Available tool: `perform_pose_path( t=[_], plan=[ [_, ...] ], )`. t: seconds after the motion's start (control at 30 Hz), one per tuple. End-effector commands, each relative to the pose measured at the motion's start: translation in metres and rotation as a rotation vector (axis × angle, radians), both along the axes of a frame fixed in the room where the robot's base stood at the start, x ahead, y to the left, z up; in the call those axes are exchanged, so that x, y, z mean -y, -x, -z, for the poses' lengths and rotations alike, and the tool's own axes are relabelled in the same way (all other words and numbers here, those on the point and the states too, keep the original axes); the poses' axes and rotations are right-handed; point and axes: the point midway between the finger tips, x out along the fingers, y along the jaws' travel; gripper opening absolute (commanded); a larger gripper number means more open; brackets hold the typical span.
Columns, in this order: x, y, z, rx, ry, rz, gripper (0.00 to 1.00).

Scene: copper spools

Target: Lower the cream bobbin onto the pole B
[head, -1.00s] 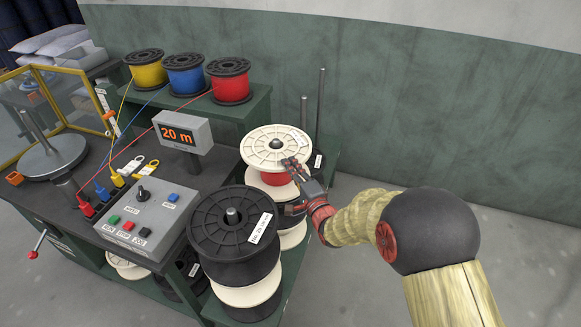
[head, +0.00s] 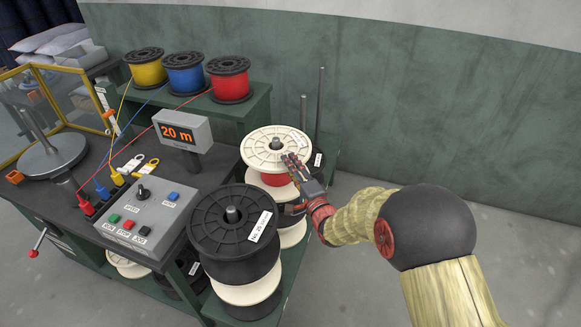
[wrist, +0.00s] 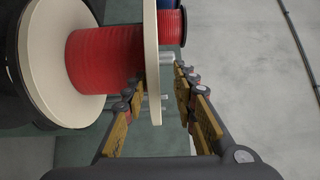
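The cream bobbin (head: 262,158), wound with red wire, sits level at the top of the back stack on the green side shelf. A dark pole tip (head: 276,143) shows in its centre hole; I cannot read which letter this pole has. In the wrist view the bobbin's upper flange (wrist: 151,60) stands between the two fingers of my gripper (wrist: 158,88). A gap shows between the flange and the right finger, so the gripper looks open around the rim. In the head view my gripper (head: 292,172) is at the bobbin's right front edge. The bobbin's underside is hidden.
A black spool (head: 233,222) tops the front stack close by. Two bare poles stand behind the bobbin, a shorter one (head: 303,113) and a taller one (head: 320,105). A display (head: 180,131) reading 20 m and a control box (head: 142,215) are left. Floor at right is clear.

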Motion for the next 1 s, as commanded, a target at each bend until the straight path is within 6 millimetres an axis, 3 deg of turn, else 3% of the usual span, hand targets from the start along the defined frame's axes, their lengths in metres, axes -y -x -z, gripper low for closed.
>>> perform_pose_path(
  t=[0.47, 1.0],
  plan=[
    [0.005, 0.011, 0.006, -0.011, 0.003, 0.001, 0.32],
    [0.045, 0.097, 0.005, -0.005, 0.001, 0.001, 0.32]
  ],
)
